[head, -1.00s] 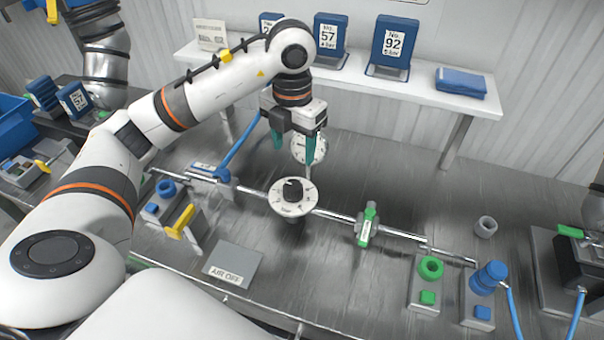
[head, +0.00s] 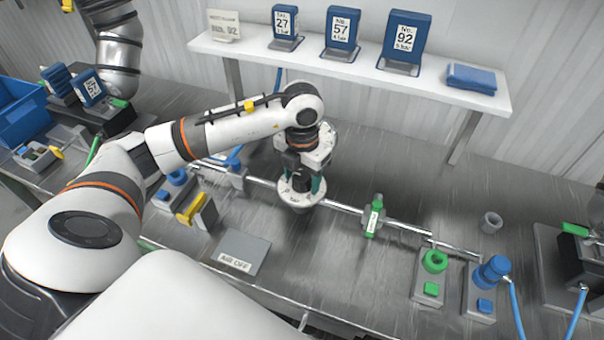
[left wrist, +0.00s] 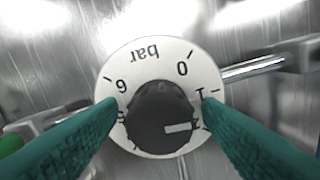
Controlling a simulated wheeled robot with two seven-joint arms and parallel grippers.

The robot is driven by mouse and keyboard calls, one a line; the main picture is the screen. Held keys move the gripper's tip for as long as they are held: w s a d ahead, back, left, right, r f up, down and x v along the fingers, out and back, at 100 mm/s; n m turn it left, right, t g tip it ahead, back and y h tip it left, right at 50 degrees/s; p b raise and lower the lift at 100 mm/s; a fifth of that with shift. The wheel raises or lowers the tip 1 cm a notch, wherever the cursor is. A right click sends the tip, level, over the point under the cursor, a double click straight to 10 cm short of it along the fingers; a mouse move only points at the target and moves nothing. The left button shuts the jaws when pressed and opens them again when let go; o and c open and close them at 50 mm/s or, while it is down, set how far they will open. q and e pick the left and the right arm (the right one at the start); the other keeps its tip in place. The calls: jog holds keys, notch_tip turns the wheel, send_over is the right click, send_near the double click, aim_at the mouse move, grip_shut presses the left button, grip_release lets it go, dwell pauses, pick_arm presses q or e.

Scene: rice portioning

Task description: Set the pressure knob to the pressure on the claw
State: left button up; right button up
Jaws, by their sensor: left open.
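The pressure knob is black and sits on a round white dial (head: 302,201) on the pipe line. In the left wrist view, the knob (left wrist: 160,115) has a pale pointer mark facing right and slightly down, below the 1, near a figure partly hidden by a finger. The dial reads bar, with 0, 1 and 6 visible. My left gripper (head: 304,185) is over the dial, open, with one teal finger on each side of the knob. Blue claw holders marked 27 (head: 285,22), 57 (head: 342,30) and 92 (head: 403,38) stand on the shelf; their small bar figures are hard to read.
A card (head: 223,27) reading No. 92 stands at the shelf's left. A green-handled valve (head: 372,217) is right of the dial. Blue and green fittings (head: 435,262) stand right.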

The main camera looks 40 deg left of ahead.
pick_arm(q)
jog(key=c, duration=1)
jog(key=shift+o, duration=0.2)
jog(key=shift+f+m+b, duration=0.15)
jog(key=shift+m+b, duration=1.15)
jog(key=shift+b, duration=0.2)
jog(key=m+b, duration=0.8)
jog(key=m, duration=0.1)
jog(key=shift+m, duration=0.4)
jog(key=shift+r+m+b, duration=0.2)
jog(key=shift+m+b, duration=1.3)
jog(key=shift+m, duration=0.8)
jog(key=o, duration=1)
jog(key=shift+c, duration=0.2)
